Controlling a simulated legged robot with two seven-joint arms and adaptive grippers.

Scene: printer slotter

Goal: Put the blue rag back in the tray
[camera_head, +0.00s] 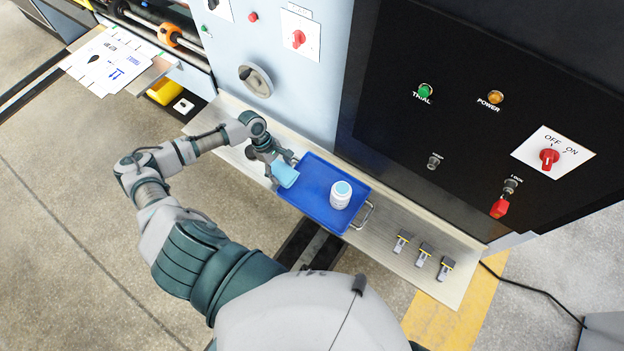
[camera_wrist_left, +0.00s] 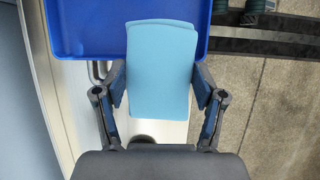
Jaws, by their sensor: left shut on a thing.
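The light blue rag (camera_head: 285,174) is in my left gripper (camera_head: 276,168), at the left end of the blue tray (camera_head: 312,197). In the left wrist view the rag (camera_wrist_left: 160,70) is pinched between the two fingers of my left gripper (camera_wrist_left: 161,85). Its far part overlaps the tray (camera_wrist_left: 85,28) in the picture, and its near part is over the metal shelf and floor. I cannot tell if the rag touches the tray. My right gripper is not in view.
A white bottle (camera_head: 340,195) stands in the tray's right part. The tray sits on a metal shelf (camera_head: 385,262) below the machine panels. Several small clamps (camera_head: 424,254) lie to the right. A yellow object (camera_head: 166,92) is at the left.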

